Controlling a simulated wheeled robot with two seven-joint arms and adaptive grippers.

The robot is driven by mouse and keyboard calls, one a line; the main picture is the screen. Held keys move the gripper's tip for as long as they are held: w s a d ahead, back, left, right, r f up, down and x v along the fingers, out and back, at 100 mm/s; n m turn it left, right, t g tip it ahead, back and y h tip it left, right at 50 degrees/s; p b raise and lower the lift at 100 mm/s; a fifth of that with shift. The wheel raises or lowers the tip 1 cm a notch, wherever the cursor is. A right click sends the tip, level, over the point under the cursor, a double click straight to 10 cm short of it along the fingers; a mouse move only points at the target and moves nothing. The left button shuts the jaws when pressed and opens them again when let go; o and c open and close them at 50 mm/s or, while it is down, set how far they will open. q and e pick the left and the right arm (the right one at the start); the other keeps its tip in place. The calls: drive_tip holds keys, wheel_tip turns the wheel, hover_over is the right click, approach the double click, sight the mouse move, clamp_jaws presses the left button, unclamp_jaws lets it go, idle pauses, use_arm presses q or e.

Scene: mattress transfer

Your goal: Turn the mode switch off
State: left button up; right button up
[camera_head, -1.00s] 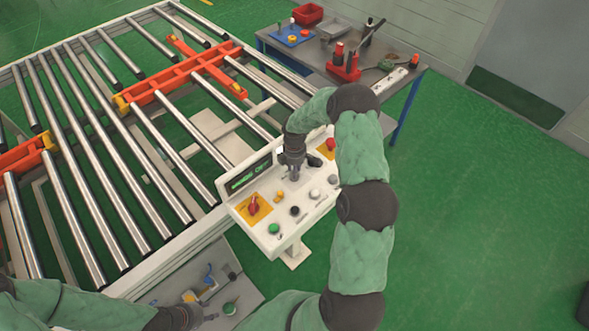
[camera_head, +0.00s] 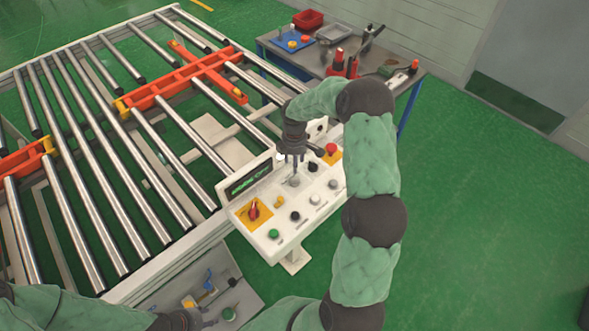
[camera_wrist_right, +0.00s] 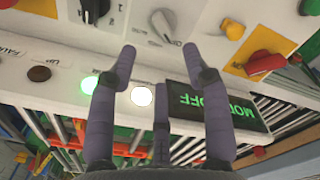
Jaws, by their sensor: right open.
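The white control panel (camera_head: 318,212) stands beside the roller conveyor. A grey rotary knob (camera_wrist_right: 166,28), seemingly the mode switch, sits just beyond my right gripper's fingertips and apart from them; it also shows in the head view (camera_head: 294,181). The panel's dark display (camera_wrist_right: 243,108) shows green text, upside down in the wrist view, reading "MOD" and "OFF"; a finger partly covers it. My right gripper (camera_wrist_right: 160,55) is open and empty above the knob. My left gripper (camera_head: 206,321) is low at the bottom left, over a grey surface; its fingers are unclear.
A red selector on a yellow plate (camera_head: 253,209), a green button (camera_head: 273,234) and a red button (camera_head: 331,149) share the panel with other controls. The roller conveyor (camera_head: 150,268) fills the left. A workbench (camera_head: 312,61) with tools stands behind. Green floor is clear at right.

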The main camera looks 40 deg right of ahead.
wheel_tip(320, 180, up, 4)
drive_tip(key=shift+f, duration=0.25)
idle(0.5)
